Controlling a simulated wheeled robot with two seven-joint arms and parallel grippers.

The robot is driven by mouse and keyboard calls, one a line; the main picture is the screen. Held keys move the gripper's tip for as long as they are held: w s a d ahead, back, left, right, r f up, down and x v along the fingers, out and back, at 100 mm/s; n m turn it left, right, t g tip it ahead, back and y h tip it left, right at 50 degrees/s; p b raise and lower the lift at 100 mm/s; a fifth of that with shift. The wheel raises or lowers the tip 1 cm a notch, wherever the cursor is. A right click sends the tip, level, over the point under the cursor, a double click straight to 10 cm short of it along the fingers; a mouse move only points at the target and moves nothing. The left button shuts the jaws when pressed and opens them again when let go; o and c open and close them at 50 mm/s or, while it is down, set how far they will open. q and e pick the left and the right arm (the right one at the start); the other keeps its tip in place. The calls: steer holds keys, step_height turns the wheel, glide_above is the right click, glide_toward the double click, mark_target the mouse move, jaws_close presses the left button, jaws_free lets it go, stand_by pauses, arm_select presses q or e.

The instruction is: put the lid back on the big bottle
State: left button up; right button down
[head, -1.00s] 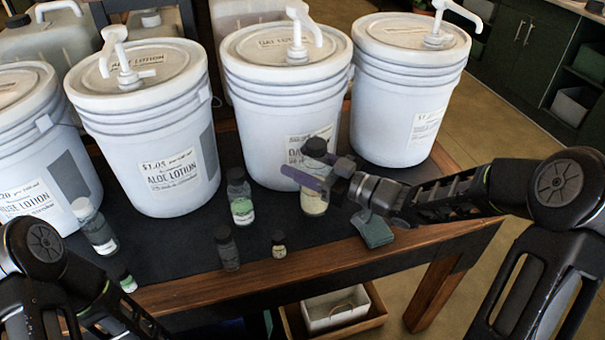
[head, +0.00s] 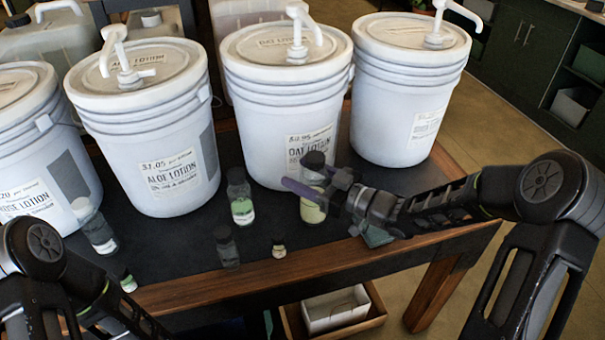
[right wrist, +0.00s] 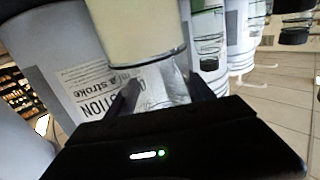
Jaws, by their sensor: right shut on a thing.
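The big bottle (head: 312,208), clear with pale yellow-green contents, is in my right gripper (head: 318,189), in front of the oat lotion bucket. The right gripper is shut around the upper part of the bottle, below the lid. In the right wrist view the bottle's cream-coloured part (right wrist: 135,32) shows above the fingers, and its clear part lies between them. Whether its base touches the table is unclear. My left arm shows at lower left; its gripper is out of view.
Several white pump buckets (head: 150,150) line the back of the dark table (head: 185,235). A dark-capped bottle (head: 240,205), a dark bottle (head: 227,250), a tiny bottle (head: 279,248) and a left bottle (head: 98,232) stand nearby. A teal block (head: 376,237) lies by the right gripper.

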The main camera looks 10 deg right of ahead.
mark_target(327, 185)
steer(key=shift+c, duration=1.9)
jaws_free()
steer(key=shift+r+p, duration=0.2)
steer(key=shift+p, duration=0.1)
steer(key=v, duration=1.2)
steer(key=shift+b, duration=0.3)
